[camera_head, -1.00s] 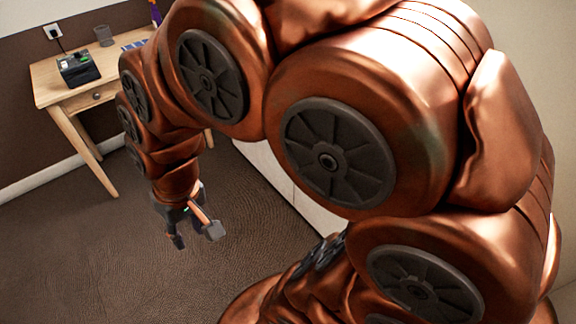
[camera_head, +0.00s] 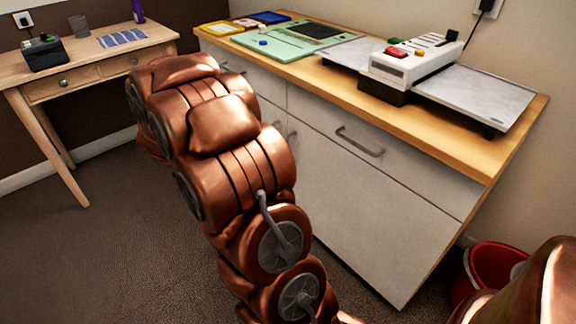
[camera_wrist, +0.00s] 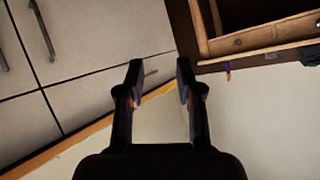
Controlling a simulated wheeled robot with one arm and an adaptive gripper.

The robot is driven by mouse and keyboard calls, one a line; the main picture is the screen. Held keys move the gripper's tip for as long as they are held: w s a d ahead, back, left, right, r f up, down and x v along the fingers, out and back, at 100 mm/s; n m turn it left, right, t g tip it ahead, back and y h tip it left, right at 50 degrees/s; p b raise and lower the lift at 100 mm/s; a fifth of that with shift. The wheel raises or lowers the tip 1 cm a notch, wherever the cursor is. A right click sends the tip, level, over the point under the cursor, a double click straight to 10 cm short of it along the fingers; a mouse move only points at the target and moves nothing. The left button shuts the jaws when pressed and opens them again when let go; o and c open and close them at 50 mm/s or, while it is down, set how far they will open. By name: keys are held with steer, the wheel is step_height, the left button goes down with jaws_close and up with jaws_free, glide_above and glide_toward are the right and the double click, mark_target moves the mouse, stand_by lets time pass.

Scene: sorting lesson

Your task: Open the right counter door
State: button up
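The counter (camera_head: 440,135) has pale fronts under a wooden top. Its right door (camera_head: 365,210) is a large pale panel below a drawer with a bar handle (camera_head: 360,143); it looks flush and closed. A grey handle (camera_head: 291,131) shows partly beside my arm, which hides the left part of the counter front. My gripper (camera_wrist: 160,72) is hidden in the head view. In the wrist view its two fingers are apart with nothing between them. The counter fronts (camera_wrist: 85,60) appear tilted to their left, with upright-looking bar handles (camera_wrist: 43,28); the fingers look clear of these.
A sorting device (camera_head: 410,65) with grey side plates stands on the counter, beside a green board (camera_head: 270,45). A red bucket (camera_head: 490,270) is at the right end. A wooden desk (camera_head: 90,75) stands at left. The carpet at left is clear.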

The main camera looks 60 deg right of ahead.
steer(key=s+d+f+m+g+h+b, duration=0.6)
steer(key=s+d+f+g+h+b, duration=0.5)
steer(key=s+d+f, duration=0.75)
steer(key=shift+w+d+r+t+y+b, duration=0.2)
steer(key=shift+d+r+y+b, duration=0.3)
steer(key=shift+d, duration=0.95)
steer(key=shift+w+d+r+t+y+b, duration=0.2)
steer(key=shift+d+b, duration=0.55)
steer(key=shift+d, duration=0.7)
steer(key=shift+w+d+r+t+y+b, duration=0.25)
steer(key=shift+d+b, duration=0.35)
steer(key=shift+d, duration=0.85)
steer(key=shift+s, duration=0.1)
steer(key=shift+c, duration=0.3)
jaws_close()
